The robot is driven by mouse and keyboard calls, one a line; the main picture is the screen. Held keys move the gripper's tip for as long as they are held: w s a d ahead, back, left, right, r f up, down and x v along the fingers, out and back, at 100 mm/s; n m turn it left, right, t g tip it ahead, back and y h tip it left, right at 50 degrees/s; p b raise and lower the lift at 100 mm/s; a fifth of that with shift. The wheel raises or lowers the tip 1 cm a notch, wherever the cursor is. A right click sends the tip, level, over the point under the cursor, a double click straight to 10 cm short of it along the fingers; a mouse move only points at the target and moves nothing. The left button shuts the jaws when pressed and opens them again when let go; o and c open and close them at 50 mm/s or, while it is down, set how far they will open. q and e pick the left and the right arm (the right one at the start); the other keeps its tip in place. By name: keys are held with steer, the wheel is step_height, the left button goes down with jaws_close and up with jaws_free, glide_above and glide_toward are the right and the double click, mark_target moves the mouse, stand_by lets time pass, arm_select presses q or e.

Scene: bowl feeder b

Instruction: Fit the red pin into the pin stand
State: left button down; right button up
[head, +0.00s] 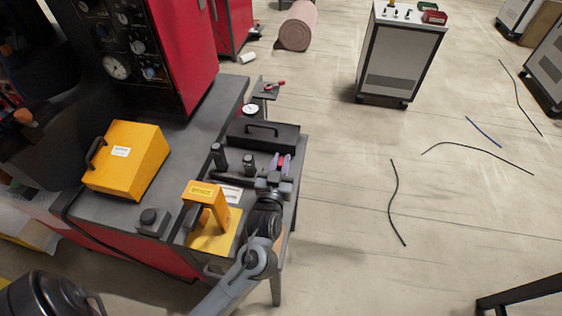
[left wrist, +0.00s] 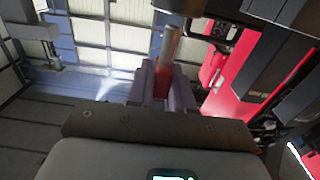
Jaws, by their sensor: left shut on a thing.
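My left gripper (head: 279,164) is shut on the red pin (head: 280,160) above the right part of the grey bench. In the left wrist view the red pin (left wrist: 164,78) sits between the purple fingers (left wrist: 163,92), with a grey metal rod (left wrist: 171,44) extending from it. A yellow stand (head: 204,194) with a label and a yellow base is left of the gripper. Two short black posts (head: 219,156) stand farther back. I cannot tell for sure which of these is the pin stand. My right gripper is not in view.
A black case (head: 262,133) with a handle lies just behind the gripper. A yellow box (head: 125,160) and a small dark block (head: 152,221) are on the grey bench (head: 185,140) to the left. A red cabinet rises behind. Open floor with cables lies to the right.

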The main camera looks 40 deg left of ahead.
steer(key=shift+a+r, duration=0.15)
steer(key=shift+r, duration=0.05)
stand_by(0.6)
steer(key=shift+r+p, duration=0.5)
steer(key=shift+p, duration=0.25)
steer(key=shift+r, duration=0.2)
stand_by(0.6)
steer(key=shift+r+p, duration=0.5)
steer(key=shift+p, duration=0.2)
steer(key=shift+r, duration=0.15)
stand_by(0.7)
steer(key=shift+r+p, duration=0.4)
steer(key=shift+p, duration=0.2)
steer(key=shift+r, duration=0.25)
stand_by(0.7)
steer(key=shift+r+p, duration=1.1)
steer(key=shift+p, duration=0.2)
stand_by(1.2)
